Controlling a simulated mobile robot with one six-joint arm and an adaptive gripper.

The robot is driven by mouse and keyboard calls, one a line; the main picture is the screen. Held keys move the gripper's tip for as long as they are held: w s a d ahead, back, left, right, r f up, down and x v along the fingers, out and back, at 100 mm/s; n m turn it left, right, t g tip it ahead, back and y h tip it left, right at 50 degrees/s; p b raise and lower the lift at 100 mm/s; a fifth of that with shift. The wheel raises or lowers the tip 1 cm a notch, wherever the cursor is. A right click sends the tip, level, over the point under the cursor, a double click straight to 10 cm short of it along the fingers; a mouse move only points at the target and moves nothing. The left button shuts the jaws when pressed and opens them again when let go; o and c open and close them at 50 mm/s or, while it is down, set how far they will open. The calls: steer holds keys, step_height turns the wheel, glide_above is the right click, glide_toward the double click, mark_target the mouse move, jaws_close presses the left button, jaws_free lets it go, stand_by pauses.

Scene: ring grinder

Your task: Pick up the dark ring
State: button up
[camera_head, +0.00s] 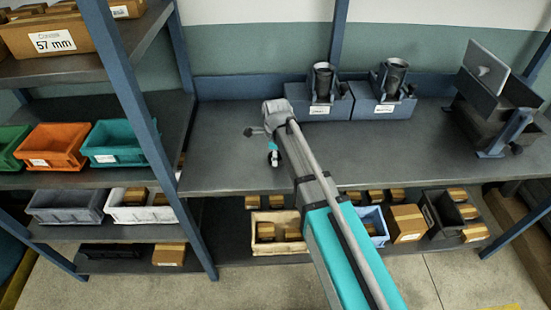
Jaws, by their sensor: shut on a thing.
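My gripper (273,156) points down just above the grey worktop, left of its middle. It is small in the picture and is shut on a small dark thing at its tips, taken as the dark ring. The ring's outline is too small and too hidden by the gripper to make out. I cannot tell whether it touches the worktop (225,172).
Two blue-grey machines with dark cylinders, left (320,98) and right (379,99), stand at the worktop's back. A dark tilted bin with a screen (490,105) stands at the right. A blue post (128,85) and shelves with an orange bin (55,146) are left. The worktop's middle is clear.

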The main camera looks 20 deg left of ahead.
steer(key=shift+r, duration=0.15)
steer(key=shift+r+p, duration=0.75)
steer(key=shift+p, duration=0.15)
steer(key=s+d+r+p, duration=0.6)
steer(key=s+r+p, duration=0.5)
steer(key=s, duration=0.1)
steer(key=shift+s+d, duration=0.15)
steer(key=shift+d, duration=0.2)
steer(key=shift+d+r, duration=0.1)
stand_by(0.5)
